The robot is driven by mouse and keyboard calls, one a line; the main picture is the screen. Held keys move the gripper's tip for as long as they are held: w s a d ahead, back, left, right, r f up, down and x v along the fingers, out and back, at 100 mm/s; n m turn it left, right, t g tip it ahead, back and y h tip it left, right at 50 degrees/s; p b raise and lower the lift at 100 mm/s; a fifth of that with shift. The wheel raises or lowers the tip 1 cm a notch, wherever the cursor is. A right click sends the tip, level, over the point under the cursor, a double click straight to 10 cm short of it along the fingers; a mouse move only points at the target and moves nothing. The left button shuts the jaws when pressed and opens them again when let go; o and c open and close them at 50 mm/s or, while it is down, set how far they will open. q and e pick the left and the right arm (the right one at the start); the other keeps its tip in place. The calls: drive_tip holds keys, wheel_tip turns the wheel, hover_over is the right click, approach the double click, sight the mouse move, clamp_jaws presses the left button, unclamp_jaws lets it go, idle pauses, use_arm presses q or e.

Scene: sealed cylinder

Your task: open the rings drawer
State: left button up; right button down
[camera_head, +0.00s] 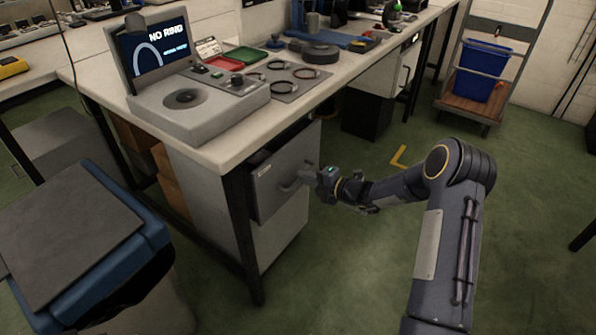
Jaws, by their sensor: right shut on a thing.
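The grey drawer (270,190) is in the cabinet under the near end of the workbench. A small label is at the upper left of its front, too small to read. Its handle (289,187) is a bar on the front. My right gripper (306,177) is at the handle and shut on it, with the arm reaching in from the right. The fingers hide part of the handle. A dark gap shows above the drawer front; I cannot tell how far the drawer stands out. My left gripper is not in view.
The workbench (228,150) carries a tester with a screen reading "NO RING" (158,48), a ring tray (290,80) and red and green trays. A bench leg (243,235) stands left of the drawer. A blue-rimmed bin (155,235) is at the left. Green floor right of the drawer is clear.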

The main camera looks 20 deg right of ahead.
drive_tip(key=f+p+v, duration=0.2)
drive_tip(key=p+v, duration=0.1)
drive_tip(key=v, duration=0.6)
drive_tip(key=f+p+v, duration=0.1)
drive_tip(key=p+v, duration=0.2)
drive_tip(key=v, duration=0.5)
drive_tip(key=shift+s+d+f, duration=0.3)
drive_tip(key=shift+s+d, duration=0.15)
drive_tip(key=shift+s, duration=0.25)
drive_tip(key=c, duration=1.5)
unclamp_jaws()
drive_tip(key=p+v, duration=0.1)
drive_tip(key=v, duration=0.6)
drive_tip(key=shift+s+d+p, duration=0.25)
drive_tip(key=shift+s+p, duration=0.05)
drive_tip(key=shift+p, duration=0.05)
